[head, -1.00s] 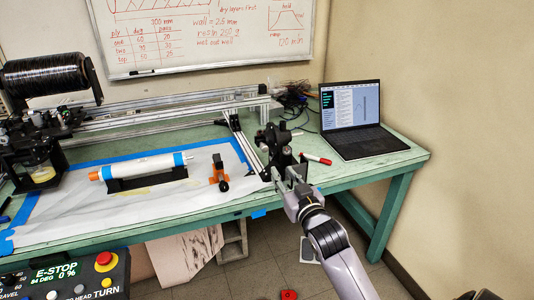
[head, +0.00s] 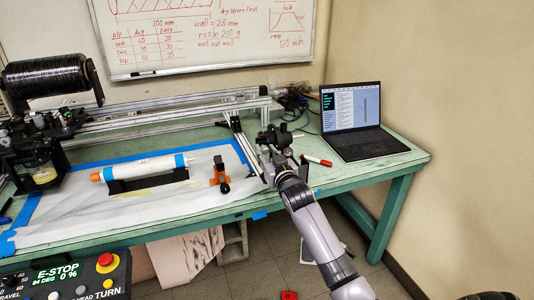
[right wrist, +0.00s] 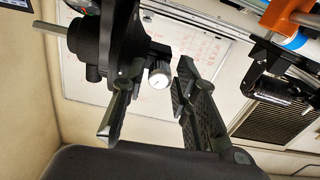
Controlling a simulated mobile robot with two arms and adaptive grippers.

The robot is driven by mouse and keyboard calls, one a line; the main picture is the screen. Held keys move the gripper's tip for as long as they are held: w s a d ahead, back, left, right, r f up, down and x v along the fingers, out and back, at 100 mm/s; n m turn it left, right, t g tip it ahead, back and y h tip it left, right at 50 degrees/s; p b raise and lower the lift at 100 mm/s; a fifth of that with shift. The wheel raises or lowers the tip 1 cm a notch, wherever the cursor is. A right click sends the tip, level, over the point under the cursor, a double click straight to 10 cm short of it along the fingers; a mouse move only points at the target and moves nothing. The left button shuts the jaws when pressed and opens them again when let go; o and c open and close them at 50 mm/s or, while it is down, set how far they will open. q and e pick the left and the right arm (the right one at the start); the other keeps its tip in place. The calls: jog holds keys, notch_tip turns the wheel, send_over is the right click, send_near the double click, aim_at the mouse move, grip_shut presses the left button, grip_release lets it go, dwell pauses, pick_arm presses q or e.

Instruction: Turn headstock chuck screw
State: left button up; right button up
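The black headstock chuck (head: 270,137) stands at the right end of the metal rail in the head view. In the right wrist view its dark body (right wrist: 95,42) fills the upper left. A small round silver screw head (right wrist: 158,77) faces the camera beside it. My right gripper (right wrist: 161,70) is open, with one finger on each side of the screw head in the picture; I cannot tell whether either finger touches it. In the head view the right gripper (head: 276,164) is close against the headstock, its fingers mostly hidden. My left gripper is not in view.
A white tube with blue bands (head: 150,167) rests on a black cradle, with an orange-and-black piece (head: 220,174) to its right. A red marker (head: 317,160) and a laptop (head: 366,146) are on the green bench right of the headstock. A control box (head: 75,276) is at lower left.

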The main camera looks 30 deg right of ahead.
jog(key=shift+c, duration=0.3)
grip_shut()
dwell(0.3)
jog(key=shift+r+n+p, duration=0.1)
jog(key=shift+n+p, duration=0.65)
jog(key=shift+n, duration=0.35)
jog(key=n+p, duration=0.1)
jog(key=n, duration=0.1)
jog(key=shift+n, duration=0.3)
jog(key=n+p, duration=0.1)
jog(key=n, duration=0.4)
jog(key=shift+p, duration=0.3)
